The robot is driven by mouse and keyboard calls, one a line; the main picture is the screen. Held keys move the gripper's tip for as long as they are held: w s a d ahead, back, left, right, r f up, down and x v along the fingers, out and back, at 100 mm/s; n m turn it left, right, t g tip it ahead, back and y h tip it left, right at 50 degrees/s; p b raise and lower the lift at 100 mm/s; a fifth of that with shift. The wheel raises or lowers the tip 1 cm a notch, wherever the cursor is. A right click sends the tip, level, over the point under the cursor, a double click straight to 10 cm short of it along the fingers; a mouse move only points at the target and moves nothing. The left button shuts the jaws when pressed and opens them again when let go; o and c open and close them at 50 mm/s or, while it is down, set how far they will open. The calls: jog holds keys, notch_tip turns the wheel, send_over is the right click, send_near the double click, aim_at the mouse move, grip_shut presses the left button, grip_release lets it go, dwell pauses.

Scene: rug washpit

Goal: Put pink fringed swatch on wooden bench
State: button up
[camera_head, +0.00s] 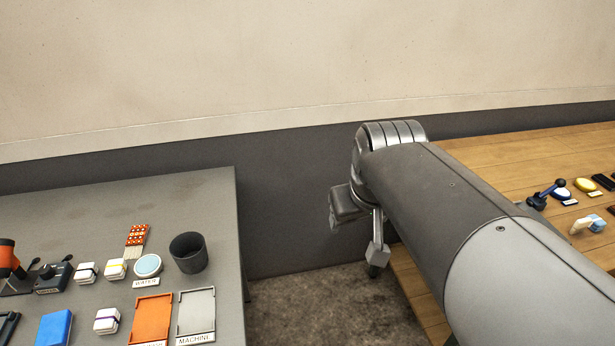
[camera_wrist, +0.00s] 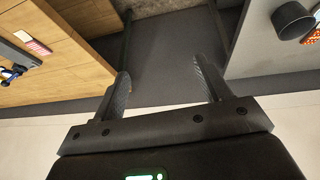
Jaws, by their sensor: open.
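A small pinkish swatch (camera_wrist: 38,46) with a pale edge lies on the wooden bench (camera_wrist: 60,62) in the wrist view; it is small, and I cannot be sure of its fringe. The wooden bench (camera_head: 520,146) also shows at the right of the head view, partly hidden by my arm. No clearly pink swatch shows there. An orange-red patterned swatch (camera_head: 137,234) with a pale fringe lies on the grey table. My gripper (camera_head: 376,258) is over the gap between table and bench. In the wrist view my gripper (camera_wrist: 165,82) is open, with nothing between its fingers.
The grey table (camera_head: 190,210) at left holds a dark cup (camera_head: 188,252), an orange tray (camera_head: 152,318), a grey tray (camera_head: 196,312), a blue block (camera_head: 55,327) and white blocks. A blue-handled tool (camera_head: 545,195) and yellow disc (camera_head: 584,186) lie on the bench. Floor (camera_head: 330,310) shows between.

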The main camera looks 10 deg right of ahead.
jog(key=s+a+f+y, duration=0.1)
jog(key=s+a+f, duration=0.1)
jog(key=s, duration=0.3)
jog(key=shift+s+a+f+t, duration=0.3)
jog(key=shift+a+t, duration=0.1)
jog(key=shift+a, duration=0.4)
